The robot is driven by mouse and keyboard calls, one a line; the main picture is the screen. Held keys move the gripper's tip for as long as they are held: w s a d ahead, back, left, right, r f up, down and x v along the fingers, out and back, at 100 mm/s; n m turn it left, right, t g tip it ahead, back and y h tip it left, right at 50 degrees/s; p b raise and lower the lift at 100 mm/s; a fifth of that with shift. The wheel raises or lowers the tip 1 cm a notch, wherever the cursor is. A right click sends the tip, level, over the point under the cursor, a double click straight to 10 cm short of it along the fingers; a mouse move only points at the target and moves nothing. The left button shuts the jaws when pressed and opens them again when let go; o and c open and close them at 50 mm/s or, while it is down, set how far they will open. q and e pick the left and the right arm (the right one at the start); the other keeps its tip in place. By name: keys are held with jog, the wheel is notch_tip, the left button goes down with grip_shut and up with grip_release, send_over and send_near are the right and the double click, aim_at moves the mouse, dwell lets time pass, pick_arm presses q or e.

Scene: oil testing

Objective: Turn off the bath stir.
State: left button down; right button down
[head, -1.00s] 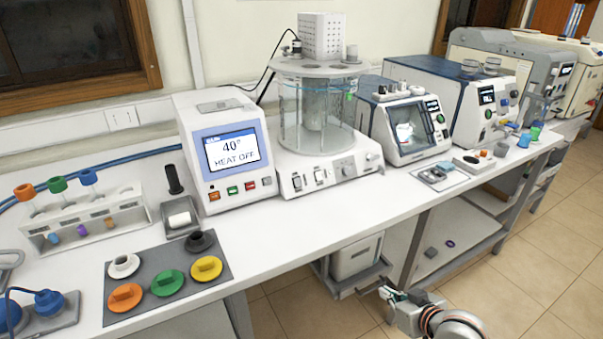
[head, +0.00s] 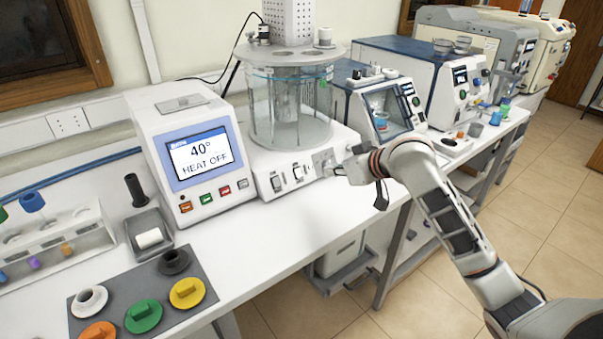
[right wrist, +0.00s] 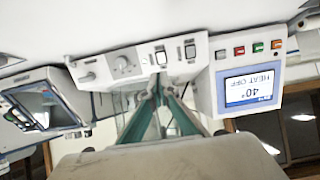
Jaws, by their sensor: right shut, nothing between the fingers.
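The bath is a round glass vessel (head: 290,105) on a white base (head: 262,160). The base's front has two rocker switches, a left one (head: 275,183) and a right one (head: 298,174), and a knob panel (head: 324,160). My right gripper (head: 335,172) is shut and empty in front of the panel's right part. In the upside-down right wrist view, the gripper's fingertips (right wrist: 159,84) show just by the switch nearer the knob (right wrist: 160,56); the knob (right wrist: 123,65) is beside it. I cannot tell if they touch. My left gripper is not in view.
A heater controller (head: 190,150) reading 40° and HEAT OFF stands left of the bath. A blue-and-white instrument (head: 378,105) stands close on the right. A grey mat (head: 205,273) with coloured stoppers lies at the front left. The bench between is clear.

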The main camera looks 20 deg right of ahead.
send_near(301, 175)
jog(key=x, duration=0.5)
jog(key=shift+w+a, duration=0.1)
jog(key=shift+x, duration=0.8)
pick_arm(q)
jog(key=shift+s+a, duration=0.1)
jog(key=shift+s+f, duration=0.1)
